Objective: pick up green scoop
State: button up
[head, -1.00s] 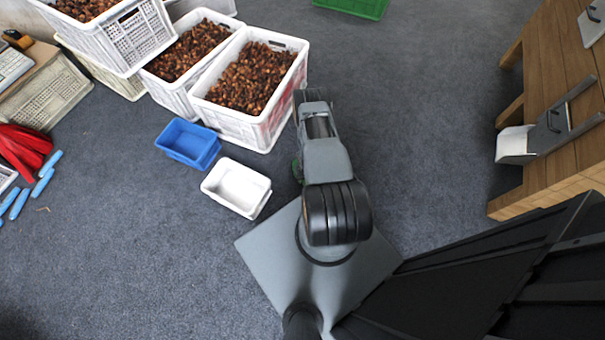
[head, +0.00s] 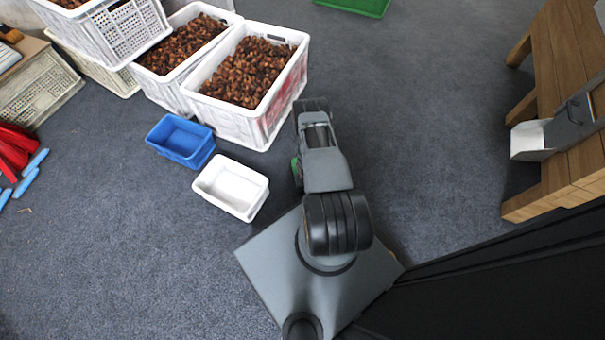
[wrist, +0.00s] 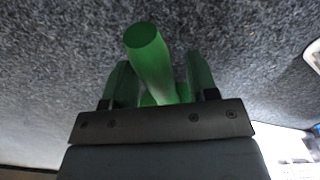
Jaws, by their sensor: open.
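The green scoop (wrist: 152,62) shows in the wrist view as a round green handle, its end toward the top of the picture. The handle lies between the two fingers of my gripper (wrist: 160,85), which are spread on either side of it. I cannot tell whether either finger touches it. The rest of the scoop is hidden behind the gripper. In the head view only a small green patch (head: 296,170) shows at the left side of my arm, and my gripper is hidden beneath the arm.
White crates of chestnuts (head: 228,122) stand at the upper left. A blue bin (head: 181,142) and a white bin (head: 231,188) sit on the floor left of my arm. A wooden table (head: 562,95) with a metal chute stands at right. Floor between arm and table is clear.

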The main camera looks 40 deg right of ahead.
jog(key=shift+f, duration=0.75)
jog(key=shift+r, duration=0.1)
jog(key=shift+c, duration=0.5)
grip_shut()
